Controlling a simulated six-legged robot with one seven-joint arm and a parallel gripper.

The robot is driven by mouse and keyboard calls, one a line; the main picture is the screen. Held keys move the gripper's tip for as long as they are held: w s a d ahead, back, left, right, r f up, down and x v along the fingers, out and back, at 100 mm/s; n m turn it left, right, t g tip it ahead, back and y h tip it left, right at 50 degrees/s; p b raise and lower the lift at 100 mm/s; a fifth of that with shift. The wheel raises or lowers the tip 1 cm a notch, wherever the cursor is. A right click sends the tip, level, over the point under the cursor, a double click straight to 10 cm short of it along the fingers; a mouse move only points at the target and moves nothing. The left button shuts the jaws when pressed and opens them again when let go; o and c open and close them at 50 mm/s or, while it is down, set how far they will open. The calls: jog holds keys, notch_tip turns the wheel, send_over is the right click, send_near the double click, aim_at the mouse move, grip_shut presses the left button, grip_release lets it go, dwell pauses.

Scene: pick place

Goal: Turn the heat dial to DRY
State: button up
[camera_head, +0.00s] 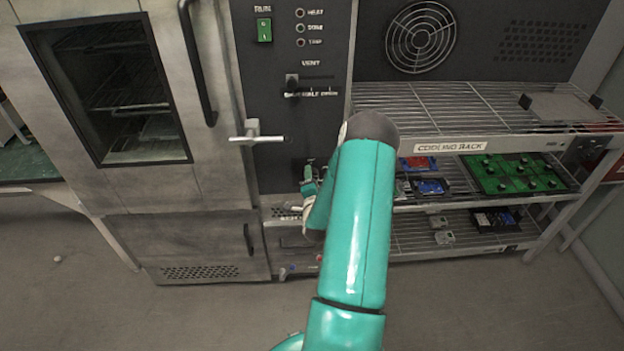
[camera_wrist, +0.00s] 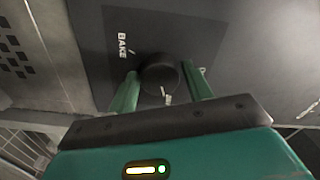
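The heat dial (camera_wrist: 160,79) is a dark round knob on a black panel in the wrist view. A small pale mark shows at its lower edge, toward my gripper. The word BAKE (camera_wrist: 122,46) is printed to its upper left; another label (camera_wrist: 201,72), mostly hidden, starts at its right. My gripper (camera_wrist: 159,70) has its two green fingers on either side of the dial, spread apart. Whether they touch it is hard to tell. In the head view my gripper (camera_head: 311,183) is at the lower part of the oven's panel, and my arm hides much of that area; I cannot make out the dial there.
The panel above carries a vent slider (camera_head: 291,85), a green RUN switch (camera_head: 264,30) and several indicator lights. A T-shaped handle (camera_head: 256,138) sticks out left of my gripper. A wire cooling rack (camera_head: 437,118) with trays stands close at the right.

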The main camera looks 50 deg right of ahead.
jog(key=shift+o, duration=1.2)
jog(key=v, duration=1.4)
jog(key=shift+d, duration=0.15)
